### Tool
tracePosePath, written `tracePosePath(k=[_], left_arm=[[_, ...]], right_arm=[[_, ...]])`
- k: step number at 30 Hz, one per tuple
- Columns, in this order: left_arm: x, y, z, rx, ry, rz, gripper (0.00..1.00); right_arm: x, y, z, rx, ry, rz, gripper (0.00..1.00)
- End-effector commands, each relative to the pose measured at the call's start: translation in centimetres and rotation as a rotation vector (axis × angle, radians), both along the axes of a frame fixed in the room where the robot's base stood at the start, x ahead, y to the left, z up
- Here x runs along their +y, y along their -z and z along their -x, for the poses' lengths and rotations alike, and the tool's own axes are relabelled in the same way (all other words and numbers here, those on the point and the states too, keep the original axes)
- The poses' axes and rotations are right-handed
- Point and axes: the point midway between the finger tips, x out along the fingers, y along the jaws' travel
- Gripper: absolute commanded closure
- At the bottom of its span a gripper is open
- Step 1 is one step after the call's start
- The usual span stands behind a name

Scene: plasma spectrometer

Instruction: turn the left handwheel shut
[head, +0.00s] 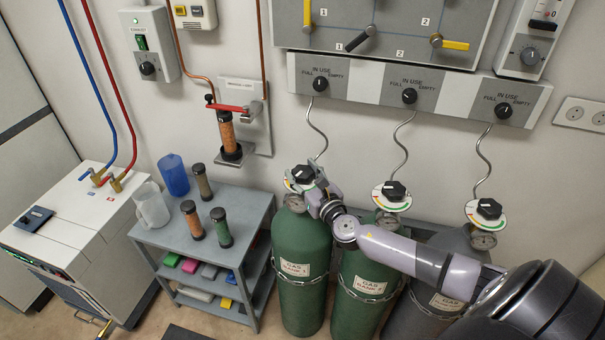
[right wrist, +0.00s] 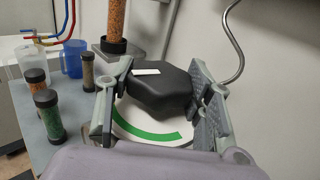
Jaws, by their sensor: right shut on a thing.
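The left handwheel (head: 301,174) is a black lobed knob on top of the green left gas cylinder (head: 301,247), above a white disc with coloured arcs. My right gripper (head: 314,190) reaches it from the right and is shut on it. In the right wrist view the handwheel (right wrist: 158,90) sits between the two grey fingers (right wrist: 160,98). A white mark shows on its top at the far left. The white disc (right wrist: 150,130) below shows a green arc on the near side. My left gripper is not in view.
Handwheels on the middle (head: 389,191) and right (head: 489,209) cylinders stand to the right. My right arm passes over those cylinders. A grey cart (head: 190,252) with tubes and jugs is close on the left. A thin curved pipe (head: 318,130) rises behind the left handwheel.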

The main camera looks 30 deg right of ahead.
Motion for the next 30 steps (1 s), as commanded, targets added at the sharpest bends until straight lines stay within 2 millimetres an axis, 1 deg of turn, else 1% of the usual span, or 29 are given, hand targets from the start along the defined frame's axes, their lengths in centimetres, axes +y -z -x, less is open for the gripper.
tracePosePath(k=[8, 14, 18, 22, 26, 30], left_arm=[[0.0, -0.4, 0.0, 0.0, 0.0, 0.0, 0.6], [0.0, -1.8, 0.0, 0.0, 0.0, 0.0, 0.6], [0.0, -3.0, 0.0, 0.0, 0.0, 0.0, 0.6], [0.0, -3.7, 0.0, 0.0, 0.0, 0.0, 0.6], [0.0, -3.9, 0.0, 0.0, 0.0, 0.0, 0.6], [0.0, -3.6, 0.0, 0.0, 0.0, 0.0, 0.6]], right_arm=[[0.1, -0.1, 0.0, 0.001, 0.018, -0.001, 0.8], [0.2, -0.3, 0.0, 0.002, 0.1, -0.004, 0.8], [0.2, -0.4, 0.0, 0.002, 0.202, -0.006, 0.8], [0.3, -0.2, 0.0, 0.003, 0.319, -0.007, 0.8], [0.3, 0.0, -0.1, 0.002, 0.443, -0.007, 0.8], [0.2, 0.1, -0.1, 0.003, 0.573, -0.004, 0.8]])
